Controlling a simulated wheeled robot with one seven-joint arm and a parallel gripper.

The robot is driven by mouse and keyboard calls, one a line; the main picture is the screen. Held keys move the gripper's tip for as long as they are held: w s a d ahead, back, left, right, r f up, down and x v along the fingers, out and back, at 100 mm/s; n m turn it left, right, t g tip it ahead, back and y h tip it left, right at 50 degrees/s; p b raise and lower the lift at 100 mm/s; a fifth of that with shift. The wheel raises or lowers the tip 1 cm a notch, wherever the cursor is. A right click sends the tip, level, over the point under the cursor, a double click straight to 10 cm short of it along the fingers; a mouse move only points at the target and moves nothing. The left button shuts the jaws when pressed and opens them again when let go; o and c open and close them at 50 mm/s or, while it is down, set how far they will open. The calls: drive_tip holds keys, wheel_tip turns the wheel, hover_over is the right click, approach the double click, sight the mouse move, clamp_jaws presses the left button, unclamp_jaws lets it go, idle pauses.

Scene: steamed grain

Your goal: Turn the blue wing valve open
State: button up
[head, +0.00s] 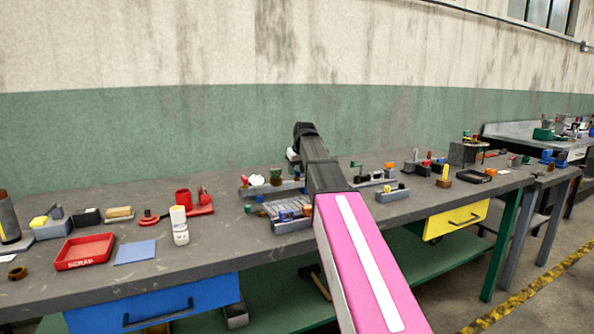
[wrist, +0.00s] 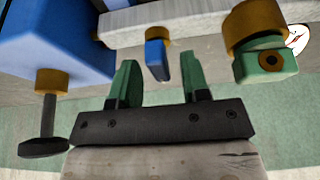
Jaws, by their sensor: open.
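In the wrist view, the blue wing valve (wrist: 158,62) is a small, narrow blue piece under a brass collar, on a pale bar (wrist: 150,22). My gripper (wrist: 160,75) is open, with one green finger on each side of the blue wing. The wing's lower end lies between the fingertips in the picture; I see a gap on both sides and no contact. In the head view, my arm covers the middle of the bench and my fingers are hidden. I cannot pick out the valve there.
In the wrist view, a blue block (wrist: 60,40) with a black-knobbed brass stem (wrist: 45,125) is at left. A green fitting (wrist: 268,64) under a brass ring is at right. In the head view, a red scrap tray (head: 85,251) and white bottle (head: 179,226) stand left on the bench.

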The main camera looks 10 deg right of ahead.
clamp_jaws()
drive_tip(key=shift+m, duration=0.3)
drive_tip(key=m+h, duration=0.1)
drive_tip(key=m, duration=0.2)
drive_tip(key=shift+a+m+h, duration=0.1)
drive_tip(key=shift+m+h, duration=0.2)
drive_tip(key=m+h, duration=0.1)
drive_tip(key=m, duration=0.3)
drive_tip(key=shift+a+m+h, duration=0.1)
drive_tip(key=shift+m+h, duration=0.2)
drive_tip(key=shift+h, duration=0.1)
drive_tip(key=m+g, duration=0.1)
drive_tip(key=m, duration=0.1)
drive_tip(key=m+h, duration=0.1)
drive_tip(key=m, duration=0.2)
drive_tip(key=shift+w+g, duration=0.15)
drive_tip(key=shift+g, duration=0.25)
drive_tip(key=shift+m+g+h, duration=0.5)
drive_tip(key=shift+m+g, duration=0.1)
drive_tip(key=shift+m, duration=1.4)
